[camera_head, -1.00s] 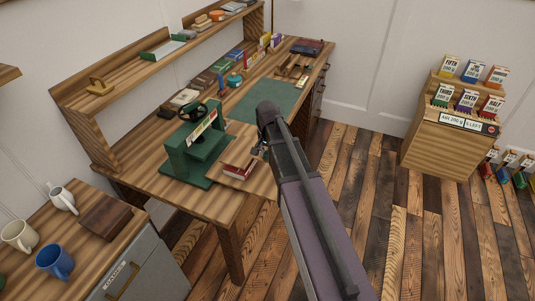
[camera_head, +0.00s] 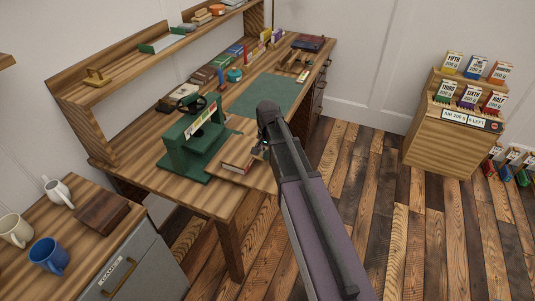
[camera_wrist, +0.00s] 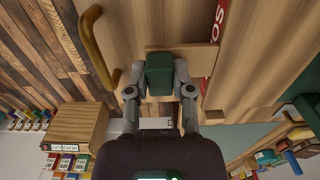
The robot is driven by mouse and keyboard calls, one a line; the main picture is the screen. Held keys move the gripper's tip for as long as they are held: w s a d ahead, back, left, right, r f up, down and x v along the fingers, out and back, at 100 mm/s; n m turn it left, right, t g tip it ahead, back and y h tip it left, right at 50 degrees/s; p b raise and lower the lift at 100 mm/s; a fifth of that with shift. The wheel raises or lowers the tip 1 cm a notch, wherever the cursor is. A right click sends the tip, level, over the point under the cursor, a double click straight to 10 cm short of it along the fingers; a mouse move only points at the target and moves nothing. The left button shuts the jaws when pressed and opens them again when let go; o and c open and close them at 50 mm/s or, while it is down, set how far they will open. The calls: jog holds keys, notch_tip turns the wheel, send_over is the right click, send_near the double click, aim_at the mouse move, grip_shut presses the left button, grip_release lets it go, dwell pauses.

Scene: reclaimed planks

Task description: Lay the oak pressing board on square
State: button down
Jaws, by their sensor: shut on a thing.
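The oak pressing board (camera_wrist: 203,62) is a small tan plate in the wrist view, with a green block (camera_wrist: 160,72) on it that looks like its grip. My gripper (camera_wrist: 160,90) has a finger on each side of that block and is shut on it. A red book with pale lettering (camera_wrist: 217,42) shows past the board's edge. In the head view the board (camera_head: 239,156) is a thin tan shape over the red-edged book (camera_head: 236,168), beside the green press (camera_head: 193,143). My gripper (camera_head: 259,151) is mostly hidden by my arm. I cannot tell whether board and book touch.
The workbench has a green mat (camera_head: 268,95) and a row of books and small items behind it. The press stands close left of the board. A side cabinet with mugs (camera_head: 48,256) is at lower left. A wooden stand with labelled packs (camera_head: 455,135) is at right.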

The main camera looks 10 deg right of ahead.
jog(key=shift+f, duration=0.25)
dwell(0.5)
jog(key=shift+c, duration=2.1)
grip_release()
jog(key=shift+r, duration=0.2)
